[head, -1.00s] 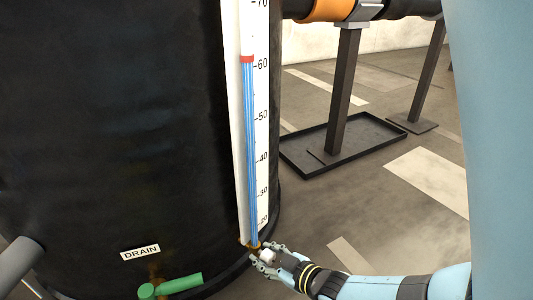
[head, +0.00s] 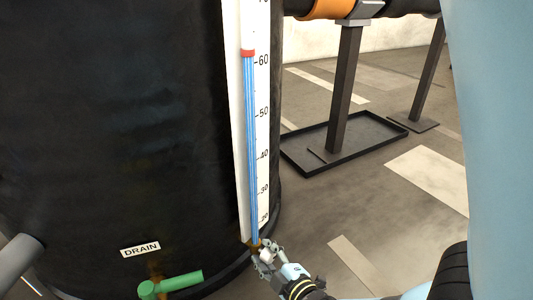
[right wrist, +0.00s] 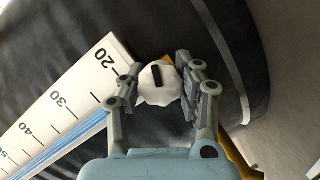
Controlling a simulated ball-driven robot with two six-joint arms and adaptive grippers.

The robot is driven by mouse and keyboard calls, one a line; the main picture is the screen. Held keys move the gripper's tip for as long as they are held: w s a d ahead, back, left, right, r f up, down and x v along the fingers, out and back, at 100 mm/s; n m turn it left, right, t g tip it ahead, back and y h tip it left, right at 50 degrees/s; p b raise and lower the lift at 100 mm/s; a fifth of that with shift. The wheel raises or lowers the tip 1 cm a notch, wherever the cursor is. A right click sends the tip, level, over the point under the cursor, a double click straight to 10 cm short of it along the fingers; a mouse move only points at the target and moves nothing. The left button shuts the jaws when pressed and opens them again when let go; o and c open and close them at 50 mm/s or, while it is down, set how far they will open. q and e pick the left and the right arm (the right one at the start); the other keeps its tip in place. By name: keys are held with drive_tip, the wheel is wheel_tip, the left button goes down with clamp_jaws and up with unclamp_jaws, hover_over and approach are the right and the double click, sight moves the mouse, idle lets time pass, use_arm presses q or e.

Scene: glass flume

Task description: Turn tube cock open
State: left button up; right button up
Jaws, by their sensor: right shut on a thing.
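The gauge tube (head: 251,150) runs up the white scale board on the black tank, with blue inside and a red marker (head: 248,53) near 60. A brass-coloured fitting (head: 255,243) is at its foot. My right gripper (head: 267,251) is at this foot. In the right wrist view a white rounded knob with a black bar (right wrist: 158,94), which I take as the tube cock, sits between the two fingers of this gripper, which is shut on it. I cannot tell from the bar whether the cock is open. My left gripper is not in view.
A green drain handle (head: 178,284) sticks out low on the tank (head: 110,130), under a DRAIN label (head: 140,250). A grey pipe end (head: 18,260) is at the left. A black floor tray (head: 340,148) with a post stands behind at the right. The floor between is clear.

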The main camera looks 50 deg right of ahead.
idle(0.3)
drive_tip(key=o, duration=1.2)
drive_tip(key=shift+r, duration=0.1)
wheel_tip(320, 180, up, 9)
drive_tip(key=shift+d+r, duration=0.1)
drive_tip(key=shift+r, duration=0.35)
